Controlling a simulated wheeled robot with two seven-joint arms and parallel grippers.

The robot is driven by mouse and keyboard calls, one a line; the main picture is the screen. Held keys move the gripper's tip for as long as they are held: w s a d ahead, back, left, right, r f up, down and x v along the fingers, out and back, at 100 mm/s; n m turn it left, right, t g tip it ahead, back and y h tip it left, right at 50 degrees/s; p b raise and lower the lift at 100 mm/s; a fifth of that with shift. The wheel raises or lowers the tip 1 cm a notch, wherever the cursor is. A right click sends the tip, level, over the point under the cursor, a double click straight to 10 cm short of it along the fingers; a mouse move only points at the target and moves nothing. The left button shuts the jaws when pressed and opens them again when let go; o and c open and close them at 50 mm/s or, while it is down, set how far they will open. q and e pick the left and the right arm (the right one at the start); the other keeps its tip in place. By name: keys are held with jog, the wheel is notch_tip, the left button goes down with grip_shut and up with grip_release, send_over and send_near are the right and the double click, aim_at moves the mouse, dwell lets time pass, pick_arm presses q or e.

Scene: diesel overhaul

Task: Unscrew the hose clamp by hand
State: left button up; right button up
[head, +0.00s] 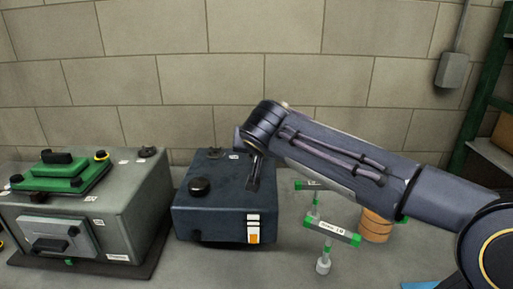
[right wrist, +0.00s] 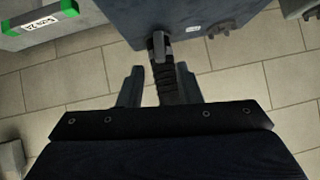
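A dark blue box (head: 225,200) stands on the bench in the middle of the head view, with a round black cap on top. In the right wrist view, a black ribbed hose (right wrist: 170,85) comes from the side of the blue box (right wrist: 195,18). A small grey fitting, which looks like the hose clamp (right wrist: 160,42), sits where the hose meets the box. My right gripper (right wrist: 160,72) is open, with one finger on each side of the hose. It is at the right side of the box in the head view (head: 254,185). My left gripper is out of view.
A grey-green machine (head: 125,205) with a green top plate stands at the left. Right of the blue box are green-ended labelled stands (head: 332,234) and a stack of orange-brown rings (head: 375,226), close below my right arm. A block wall is behind.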

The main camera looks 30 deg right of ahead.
jog(key=x, duration=0.4)
jog(key=shift+d+f+b, duration=0.1)
jog(key=shift+f+b, duration=0.15)
jog(key=shift+b, duration=0.15)
jog(key=shift+b+x, duration=0.5)
jog(key=shift+x, duration=0.6)
jog(key=shift+w+r, duration=0.1)
jog(key=shift+r, duration=0.05)
grip_shut()
